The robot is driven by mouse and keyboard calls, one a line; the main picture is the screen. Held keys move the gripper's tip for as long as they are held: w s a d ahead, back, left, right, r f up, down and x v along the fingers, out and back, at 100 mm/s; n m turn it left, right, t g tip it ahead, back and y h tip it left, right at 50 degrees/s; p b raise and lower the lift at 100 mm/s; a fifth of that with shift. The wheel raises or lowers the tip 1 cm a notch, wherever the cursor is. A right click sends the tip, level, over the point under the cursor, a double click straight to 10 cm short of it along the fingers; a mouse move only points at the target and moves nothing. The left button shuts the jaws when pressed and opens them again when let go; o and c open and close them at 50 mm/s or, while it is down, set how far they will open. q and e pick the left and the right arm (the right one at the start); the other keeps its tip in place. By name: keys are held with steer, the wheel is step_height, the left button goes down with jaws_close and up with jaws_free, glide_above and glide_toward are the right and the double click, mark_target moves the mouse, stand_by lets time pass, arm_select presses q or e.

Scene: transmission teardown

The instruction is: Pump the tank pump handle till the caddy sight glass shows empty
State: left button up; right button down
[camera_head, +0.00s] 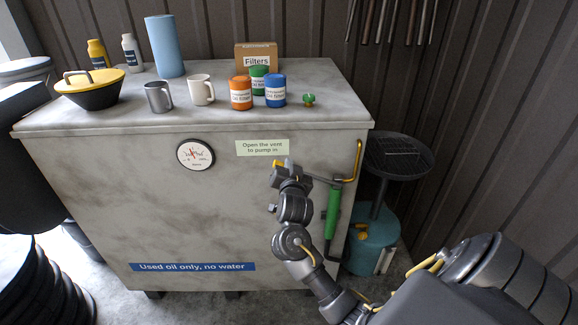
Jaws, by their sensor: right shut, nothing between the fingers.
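A large grey tank (120,190) fills the middle. A green-gripped pump handle (333,208) hangs down near the right end of its front face, on dark metal bars. My right gripper (283,166) is shut and empty, in front of the tank face, left of the green grip. Whether it touches the dark bar beside it is unclear. The teal caddy (368,245) stands on the floor right of the tank, with a black dish (398,155) above it. A pale strip (385,261) on its side may be the sight glass; its level is unreadable. My left gripper is out of view.
A small green knob (308,99) sits on the tank top beside several oil filters, mugs (201,90) and a yellow-lidded black pan (90,90). A round gauge (196,155) and a vent label (262,147) are on the front. A yellow pipe (359,158) runs at the right edge.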

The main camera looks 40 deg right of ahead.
steer(key=shift+w+f, duration=0.1)
steer(key=shift+f, duration=0.1)
stand_by(0.3)
